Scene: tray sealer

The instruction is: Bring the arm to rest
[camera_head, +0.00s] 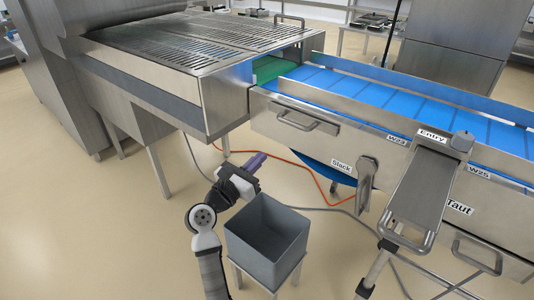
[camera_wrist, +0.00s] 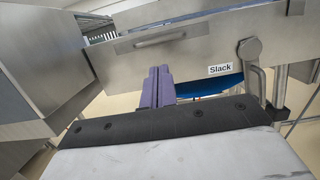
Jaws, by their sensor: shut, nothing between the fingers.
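My gripper (camera_head: 256,162) has purple fingers and is in the air behind the grey bin, below the edge of the steel machine. In the wrist view the two purple fingers (camera_wrist: 157,88) are together, with nothing between them. They point toward the conveyor's steel side panel (camera_wrist: 150,50). My arm (camera_head: 206,240) rises from the bottom of the head view, bent at the elbow, just left of the bin.
An empty-looking grey bin (camera_head: 270,226) on a stand is close to my arm. The steel machine (camera_head: 200,75) and blue conveyor (camera_head: 400,100) lie beyond. A lever marked Slack (camera_head: 367,166) and a tilted Entry chute (camera_head: 418,195) stand right. Orange hose (camera_head: 300,163) and grey cables cross the floor.

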